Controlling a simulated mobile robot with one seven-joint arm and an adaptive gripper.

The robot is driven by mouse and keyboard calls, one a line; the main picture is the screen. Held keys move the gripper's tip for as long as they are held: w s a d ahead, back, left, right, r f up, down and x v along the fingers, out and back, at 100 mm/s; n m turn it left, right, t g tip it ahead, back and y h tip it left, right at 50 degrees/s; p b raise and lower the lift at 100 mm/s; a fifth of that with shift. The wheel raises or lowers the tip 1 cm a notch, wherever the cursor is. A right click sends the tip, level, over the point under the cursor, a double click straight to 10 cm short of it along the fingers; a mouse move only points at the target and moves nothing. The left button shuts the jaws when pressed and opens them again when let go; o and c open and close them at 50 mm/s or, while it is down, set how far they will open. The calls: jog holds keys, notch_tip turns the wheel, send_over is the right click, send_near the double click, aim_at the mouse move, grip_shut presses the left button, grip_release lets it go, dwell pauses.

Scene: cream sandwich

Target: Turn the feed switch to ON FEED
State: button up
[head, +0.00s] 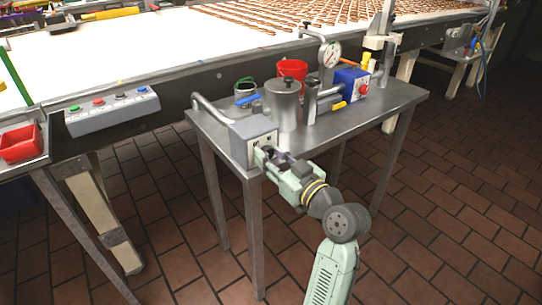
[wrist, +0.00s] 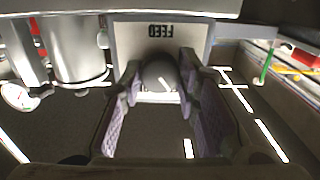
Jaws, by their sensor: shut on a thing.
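The feed switch (wrist: 160,76) is a dark round knob with a pale pointer line, under the upside-down word FEED in the wrist view. It sits on the face of a grey box (head: 254,137) at the near left corner of the metal table. My gripper (head: 270,158) is at that face in the head view. In the wrist view its two purple-padded fingers (wrist: 160,88) are shut on the knob, one on each side. The pointer line looks tilted. The ON FEED marking cannot be read, and the fingers hide the knob in the head view.
A metal cylinder (head: 284,106), a red bucket (head: 293,70), a gauge (head: 330,54) and a blue box (head: 350,82) stand on the metal table (head: 400,98). A button panel (head: 112,108) is on the conveyor side at left. Tiled floor in front is clear.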

jog(key=m+p, duration=0.2)
jog(key=m, duration=0.2)
jog(key=shift+r, duration=0.1)
jog(key=m+p, duration=0.3)
jog(key=shift+m, duration=0.3)
jog(key=m+p, duration=0.2)
jog(key=m, duration=0.1)
jog(key=shift+p, duration=0.3)
jog(key=shift+m+p, duration=1.05)
jog(key=shift+m, duration=0.55)
jog(key=o, duration=1.2)
jog(key=shift+c, duration=0.2)
